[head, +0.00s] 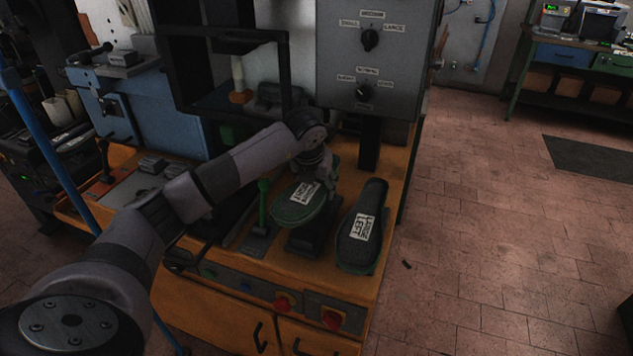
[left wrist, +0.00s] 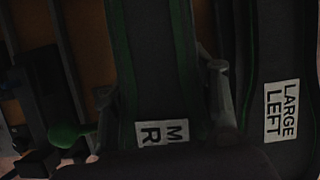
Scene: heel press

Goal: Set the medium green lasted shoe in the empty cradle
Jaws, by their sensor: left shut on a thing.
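The medium green lasted shoe (head: 290,214) is sole up, with a white label on it, over the orange bench. In the left wrist view the shoe (left wrist: 152,70) lies between the two fingers, its label partly hidden and showing "M" and "R". My left gripper (head: 325,172) is shut on the shoe, reaching down from above. A dark block that looks like the cradle (head: 309,244) stands directly under the shoe. I cannot tell whether the shoe rests on it or hangs just above. My right gripper is not in view.
A dark shoe labelled "LARGE LEFT" (head: 374,204) lies close on the right. A green-handled lever (head: 263,205) stands close on the left. A grey control box (head: 372,60) with two knobs rises behind. The floor to the right is mostly clear.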

